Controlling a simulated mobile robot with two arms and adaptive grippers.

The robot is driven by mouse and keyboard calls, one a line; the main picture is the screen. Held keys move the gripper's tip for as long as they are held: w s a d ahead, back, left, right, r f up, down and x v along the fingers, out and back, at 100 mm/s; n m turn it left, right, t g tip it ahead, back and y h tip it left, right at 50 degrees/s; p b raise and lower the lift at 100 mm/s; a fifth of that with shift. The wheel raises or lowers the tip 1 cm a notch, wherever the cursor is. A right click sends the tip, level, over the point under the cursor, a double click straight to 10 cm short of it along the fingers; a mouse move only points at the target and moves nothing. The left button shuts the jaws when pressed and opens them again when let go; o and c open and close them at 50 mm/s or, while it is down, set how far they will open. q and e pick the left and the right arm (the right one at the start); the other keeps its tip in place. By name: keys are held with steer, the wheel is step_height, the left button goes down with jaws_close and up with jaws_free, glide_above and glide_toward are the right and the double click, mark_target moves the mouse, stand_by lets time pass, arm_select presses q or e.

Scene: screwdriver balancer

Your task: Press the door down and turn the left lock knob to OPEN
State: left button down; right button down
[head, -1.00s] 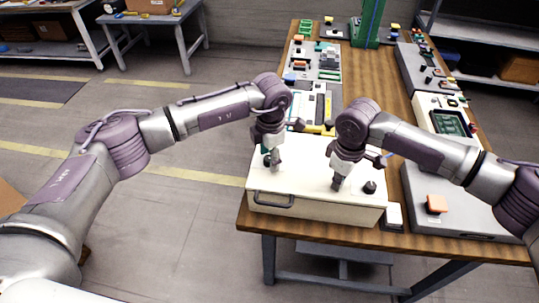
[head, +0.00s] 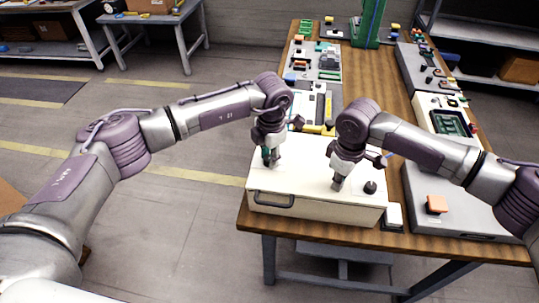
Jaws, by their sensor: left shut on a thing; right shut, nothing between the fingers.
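The white box (head: 325,214) with a flat white door (head: 305,175) on top stands at the near left end of the wooden table. A dark handle (head: 274,200) is on its front. My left gripper (head: 270,162) points down at the left part of the door and is shut on the left lock knob, which is mostly hidden by the fingers. My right gripper (head: 338,186) is shut and empty, its tips at or just above the door near the right side. A black right knob (head: 370,187) stands on the door just right of it. Lock markings are too small to read.
A grey panel with an orange block (head: 437,204) lies at the right, and a small white block (head: 394,217) sits beside the box. Several panels with coloured parts line the table behind. The table's front edge (head: 460,243) is close.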

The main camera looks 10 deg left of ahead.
arm_select(q)
steer(key=n, duration=0.4)
arm_select(e)
steer(key=shift+s+f, duration=0.1)
steer(key=shift+f, duration=0.15)
arm_select(q)
steer(key=n, duration=0.8)
steer(key=shift+g, duration=0.3)
steer(key=shift+w+n, duration=0.1)
steer(key=shift+n, duration=2)
arm_select(e)
steer(key=shift+d, duration=0.1)
arm_select(q)
steer(key=c, duration=0.8)
jaws_free()
steer(key=shift+a, duration=0.1)
steer(key=r, duration=1.2)
steer(key=shift+w+d, duration=0.15)
steer(key=shift+d, duration=0.1)
